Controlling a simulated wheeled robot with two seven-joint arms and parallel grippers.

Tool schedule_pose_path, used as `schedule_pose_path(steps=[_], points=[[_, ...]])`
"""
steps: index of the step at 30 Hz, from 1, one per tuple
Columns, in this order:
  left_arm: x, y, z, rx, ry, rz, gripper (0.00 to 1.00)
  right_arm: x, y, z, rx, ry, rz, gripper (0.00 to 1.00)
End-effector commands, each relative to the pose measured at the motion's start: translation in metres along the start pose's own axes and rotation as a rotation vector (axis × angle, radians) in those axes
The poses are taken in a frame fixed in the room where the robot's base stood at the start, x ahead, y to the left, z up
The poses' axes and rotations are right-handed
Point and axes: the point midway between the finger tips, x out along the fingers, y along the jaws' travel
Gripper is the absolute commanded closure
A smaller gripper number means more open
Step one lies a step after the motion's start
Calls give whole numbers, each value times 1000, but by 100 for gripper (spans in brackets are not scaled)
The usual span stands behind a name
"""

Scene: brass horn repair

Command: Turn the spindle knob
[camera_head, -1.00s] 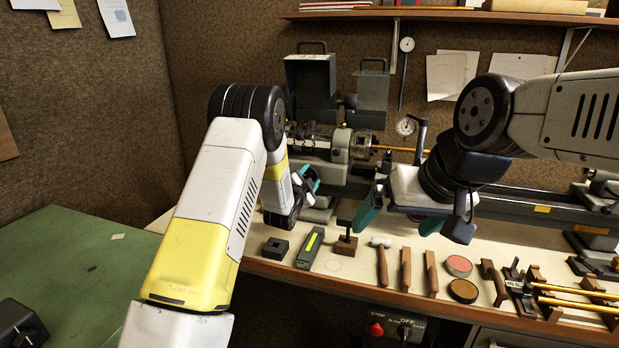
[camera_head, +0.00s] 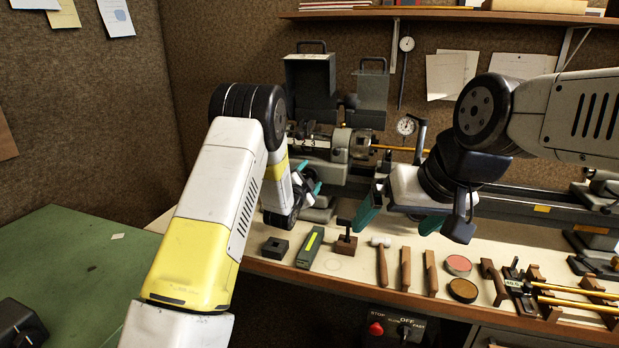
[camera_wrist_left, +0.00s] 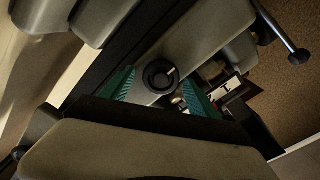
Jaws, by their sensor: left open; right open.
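My left gripper (camera_head: 308,187) is at the lathe headstock (camera_head: 338,146), its teal fingers partly hidden behind my arm in the head view. In the left wrist view, a round dark knob (camera_wrist_left: 159,75) with a pale mark sits on a grey housing. It appears between the open teal fingers of my left gripper (camera_wrist_left: 158,92), with gaps on both sides. The headstock knob is hidden in the head view. My right gripper (camera_head: 400,213) is open and empty above the bench, right of the headstock.
A control box (camera_head: 393,327) with a red stop button and an OFF/FAST selector hangs under the bench edge. A mallet (camera_head: 381,260), wooden tools and small blocks lie along the bench front. A green table (camera_head: 75,265) stands at left.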

Motion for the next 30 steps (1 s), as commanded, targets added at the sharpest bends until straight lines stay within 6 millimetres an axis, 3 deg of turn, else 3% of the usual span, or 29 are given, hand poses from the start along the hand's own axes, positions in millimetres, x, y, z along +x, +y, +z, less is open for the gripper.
schedule_pose_path(steps=[15,30], points=[[-70,0,1,-1,-2,1,30,0,0,0,0,0,0,0],[-78,-6,0,-14,-11,3,30,0,0,0,0,0,0,0]])
